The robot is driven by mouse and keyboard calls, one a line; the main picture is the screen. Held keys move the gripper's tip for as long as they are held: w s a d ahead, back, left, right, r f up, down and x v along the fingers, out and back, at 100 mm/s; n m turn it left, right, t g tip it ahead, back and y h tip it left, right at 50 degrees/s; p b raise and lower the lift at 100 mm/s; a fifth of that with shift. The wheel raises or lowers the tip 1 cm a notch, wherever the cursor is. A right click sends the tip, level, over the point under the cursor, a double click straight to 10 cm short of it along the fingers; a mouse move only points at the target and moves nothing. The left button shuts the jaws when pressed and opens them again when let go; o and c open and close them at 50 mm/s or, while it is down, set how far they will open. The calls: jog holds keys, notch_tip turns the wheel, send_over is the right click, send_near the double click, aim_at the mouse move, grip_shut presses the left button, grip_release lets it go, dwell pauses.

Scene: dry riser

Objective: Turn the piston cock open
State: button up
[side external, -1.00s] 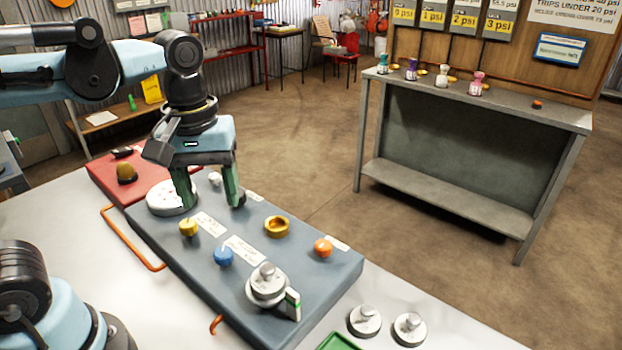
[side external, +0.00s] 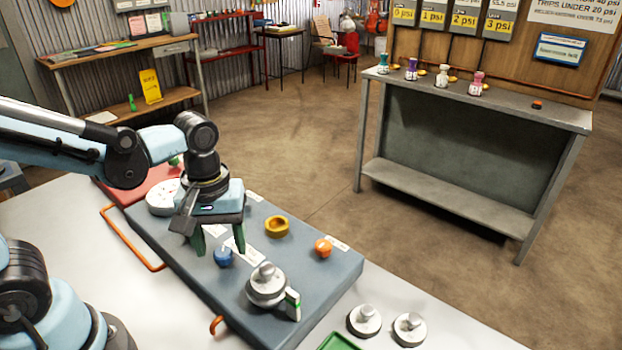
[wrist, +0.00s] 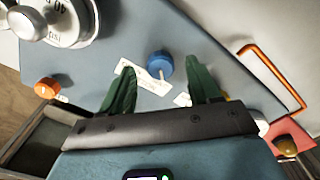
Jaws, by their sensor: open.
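My gripper (side external: 220,247) is open and empty, its two green fingers pointing down above the blue-grey panel (side external: 330,268). In the wrist view my gripper (wrist: 160,76) has the blue cock (wrist: 160,65) ahead, between the finger lines; contact cannot be told. An orange cock (side external: 323,247) stands to the right, and in the wrist view it is at the left (wrist: 47,88). Label writing is too small to read, so I cannot tell which is the piston cock.
A gold ring fitting (side external: 276,226) and a silver round fitting (side external: 267,287) rise from the panel. A white gauge (side external: 160,197) lies behind my gripper. An orange pipe (side external: 130,240) runs along the left side. Two loose silver fittings (side external: 364,320) (side external: 409,328) stand at the front right.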

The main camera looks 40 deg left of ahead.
jog(key=shift+f, duration=0.8)
jog(key=c, duration=1)
jog(key=shift+c, duration=0.2)
